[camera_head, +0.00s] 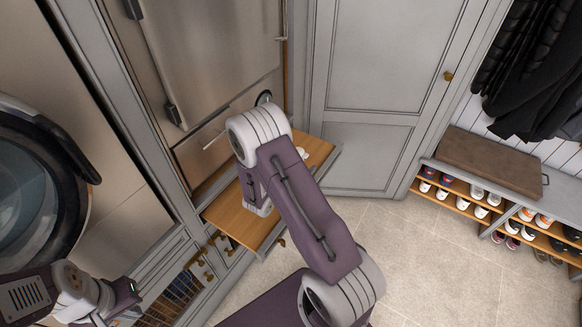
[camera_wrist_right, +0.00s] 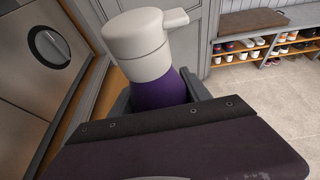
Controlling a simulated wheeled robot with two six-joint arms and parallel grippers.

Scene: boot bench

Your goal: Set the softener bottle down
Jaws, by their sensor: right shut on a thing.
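The softener bottle (camera_wrist_right: 155,92), purple with a white pump-style cap, stands between the fingers of my right gripper (camera_wrist_right: 160,98) in the right wrist view. The right gripper is shut on it. The bottle's lower part is hidden behind the gripper body. In the head view my right arm reaches over the wooden pull-out board (camera_head: 236,217) and hides most of its gripper and the bottle. I cannot tell whether the bottle's base touches the board. My left gripper (camera_head: 122,305) is at the lower left of the head view, away from the bottle; its jaw opening is unclear.
A washer door (camera_head: 35,190) is at the left, with steel appliance fronts (camera_head: 215,50) behind the board. A bench with shoe shelves (camera_head: 465,195) stands at the right, under hanging coats (camera_head: 535,70). The tiled floor (camera_head: 440,265) between is clear.

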